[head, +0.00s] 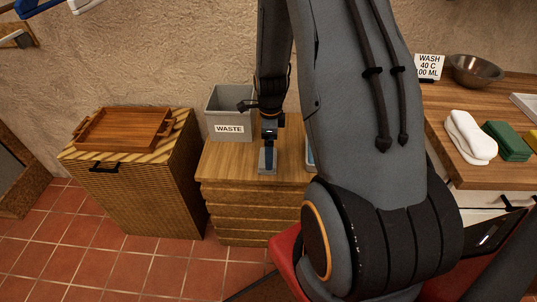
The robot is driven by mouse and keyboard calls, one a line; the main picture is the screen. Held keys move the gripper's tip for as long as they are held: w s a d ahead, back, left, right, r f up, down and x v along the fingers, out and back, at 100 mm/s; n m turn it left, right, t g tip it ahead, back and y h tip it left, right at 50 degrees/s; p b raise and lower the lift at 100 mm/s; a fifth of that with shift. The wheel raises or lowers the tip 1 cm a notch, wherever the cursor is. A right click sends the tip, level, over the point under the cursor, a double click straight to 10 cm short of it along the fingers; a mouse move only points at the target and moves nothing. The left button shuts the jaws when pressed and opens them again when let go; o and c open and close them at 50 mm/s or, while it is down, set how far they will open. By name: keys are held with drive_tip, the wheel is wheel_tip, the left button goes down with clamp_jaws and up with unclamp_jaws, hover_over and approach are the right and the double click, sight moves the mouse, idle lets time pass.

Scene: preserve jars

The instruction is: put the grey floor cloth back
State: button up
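My gripper (268,160) points down over the top of a low wooden drawer unit (225,165). Its end is small and dark against the wood, and I cannot tell whether it is open or shut, or whether it holds anything. I cannot make out a grey floor cloth for certain. A folded white cloth-like thing (470,137) and a folded green one (507,142) lie on the wooden counter at the right. My arm hides much of the middle of the view.
A metal bowl (475,71) and a wash sign (429,66) stand on the right counter (455,92).

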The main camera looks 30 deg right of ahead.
wheel_tip(320, 180, up, 2)
drive_tip(key=shift+r, duration=0.25)
drive_tip(key=shift+a+r, duration=0.15)
drive_tip(key=shift+r, duration=0.15)
drive_tip(key=s+a+r+n, duration=1.4)
drive_tip(key=a+r+n, duration=0.1)
drive_tip(key=n, duration=0.9)
drive_tip(key=shift+s+a+r+n, duration=0.15)
drive_tip(key=shift+a+r+n, duration=0.2)
drive_tip(key=shift+r, duration=0.3)
drive_tip(key=shift+d, duration=0.1)
